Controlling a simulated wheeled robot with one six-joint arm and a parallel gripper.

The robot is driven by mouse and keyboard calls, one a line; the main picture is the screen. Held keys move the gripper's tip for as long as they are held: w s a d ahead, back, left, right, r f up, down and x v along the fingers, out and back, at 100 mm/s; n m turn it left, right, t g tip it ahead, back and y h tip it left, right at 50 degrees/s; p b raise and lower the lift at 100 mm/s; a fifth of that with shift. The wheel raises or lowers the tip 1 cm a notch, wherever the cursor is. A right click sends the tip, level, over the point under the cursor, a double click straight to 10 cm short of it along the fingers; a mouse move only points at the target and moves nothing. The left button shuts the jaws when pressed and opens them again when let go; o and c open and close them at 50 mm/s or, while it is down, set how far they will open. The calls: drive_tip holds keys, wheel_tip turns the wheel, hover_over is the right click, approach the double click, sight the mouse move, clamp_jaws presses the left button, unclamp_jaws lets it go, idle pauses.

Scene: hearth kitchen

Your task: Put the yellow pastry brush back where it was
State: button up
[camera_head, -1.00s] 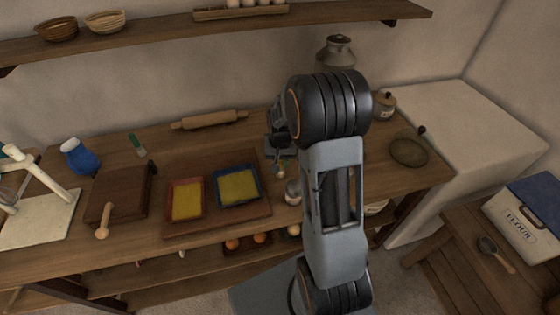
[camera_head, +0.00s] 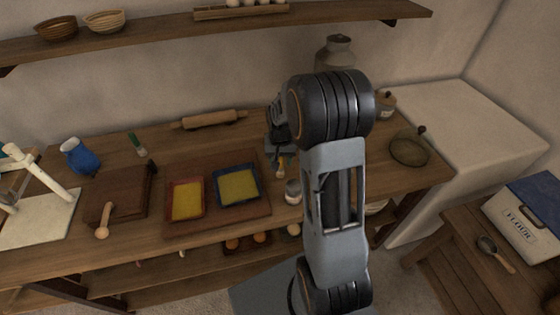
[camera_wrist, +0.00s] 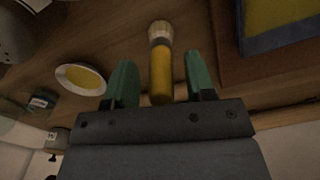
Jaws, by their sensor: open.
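The yellow pastry brush (camera_wrist: 160,72) shows in the wrist view between my gripper's two green fingers, with a gap on each side of its handle. Its pale bristle end points away from my gripper. In the head view its yellow handle (camera_head: 280,173) shows below my gripper, over the table right of the blue-framed tray. My gripper (camera_wrist: 162,82) is open around the handle. Whether the brush rests fully on the table I cannot tell. In the head view my arm hides part of the table behind it.
A small pale-rimmed pot (camera_head: 293,190) stands close to the brush. A blue-framed yellow tray (camera_head: 216,200) and a red-framed one (camera_head: 169,203) lie on a wooden board (camera_head: 262,205). A rolling pin (camera_head: 208,119) lies at the back.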

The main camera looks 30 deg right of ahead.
wheel_tip(320, 180, up, 11)
drive_tip(key=shift+f, duration=0.1)
drive_tip(key=s+a+r+n+t, duration=0.2)
drive_tip(key=s+a, duration=0.2)
drive_tip(key=s, duration=0.4)
drive_tip(key=s+a+r+n+t, duration=0.2)
drive_tip(key=s+a+n, duration=0.1)
drive_tip(key=s+a, duration=0.2)
drive_tip(key=s, duration=0.2)
drive_tip(key=shift+s+a+r, duration=0.2)
drive_tip(key=shift+s, duration=0.15)
drive_tip(key=shift+c, duration=0.7)
